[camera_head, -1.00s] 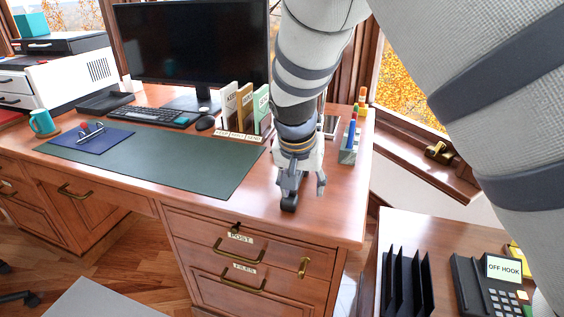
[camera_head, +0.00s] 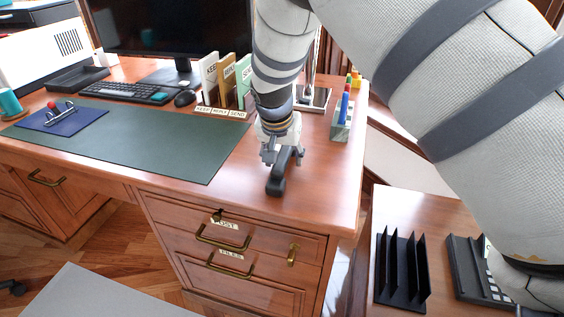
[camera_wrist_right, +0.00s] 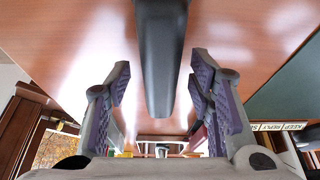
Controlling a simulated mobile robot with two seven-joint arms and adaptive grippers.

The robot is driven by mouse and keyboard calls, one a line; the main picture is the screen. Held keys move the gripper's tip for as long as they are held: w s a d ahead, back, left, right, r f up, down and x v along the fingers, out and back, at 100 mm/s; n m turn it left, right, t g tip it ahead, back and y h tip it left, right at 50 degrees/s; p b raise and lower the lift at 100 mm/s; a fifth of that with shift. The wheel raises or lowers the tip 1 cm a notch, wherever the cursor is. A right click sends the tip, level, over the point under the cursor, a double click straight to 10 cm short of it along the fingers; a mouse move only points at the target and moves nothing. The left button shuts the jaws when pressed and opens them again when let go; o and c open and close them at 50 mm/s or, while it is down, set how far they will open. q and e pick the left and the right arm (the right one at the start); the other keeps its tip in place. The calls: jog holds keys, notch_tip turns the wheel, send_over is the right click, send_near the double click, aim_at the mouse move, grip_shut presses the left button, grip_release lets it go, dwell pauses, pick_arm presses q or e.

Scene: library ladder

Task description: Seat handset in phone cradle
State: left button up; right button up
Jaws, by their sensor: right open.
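The black handset (camera_head: 275,186) lies on the wooden desk near its right front corner. My right gripper (camera_head: 283,156) points down at the handset's far part. In the right wrist view, the handset (camera_wrist_right: 162,60) runs between the two open fingers of my right gripper (camera_wrist_right: 160,78), with a gap on each side. The dark phone base (camera_head: 466,268) sits on the lower side surface at the bottom right. My left gripper is not in view.
A black upright file rack (camera_head: 402,275) stands left of the phone base. A pen holder (camera_head: 342,128) and a book sorter (camera_head: 228,108) stand behind the handset. The green desk mat (camera_head: 160,145) lies to the left. The desk edge drops to the lower side surface (camera_head: 400,200).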

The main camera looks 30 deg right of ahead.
jog(key=shift+w+d+f, duration=0.1)
jog(key=shift+f, duration=0.2)
dwell(0.5)
grip_shut()
